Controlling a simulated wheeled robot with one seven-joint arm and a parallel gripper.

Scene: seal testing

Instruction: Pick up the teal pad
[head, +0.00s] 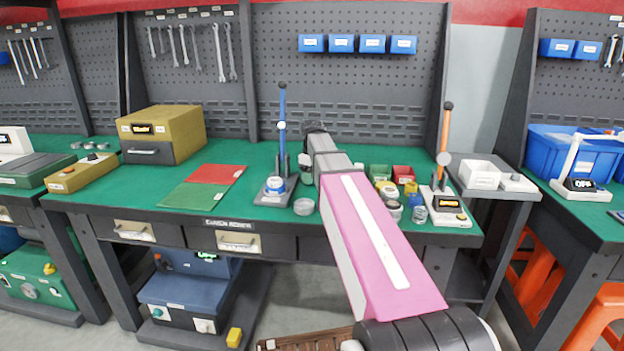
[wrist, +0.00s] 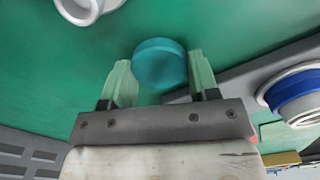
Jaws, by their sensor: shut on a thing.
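The teal pad (wrist: 159,63) is a round, flat-topped disc between the fingertips of my gripper (wrist: 161,74) in the wrist view. One pale green finger is on each side of it, and the jaws are shut on it. I cannot tell whether the pad is resting on the green surface or just above it. In the head view my arm covers the pad and the fingers.
The blue-lever press (head: 282,140) stands left of my arm, a clear round container (head: 303,206) beside it. To the right are a red bin (head: 402,173) and the orange-lever press (head: 444,150). A blue-banded white part (wrist: 296,95) is close by my gripper.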

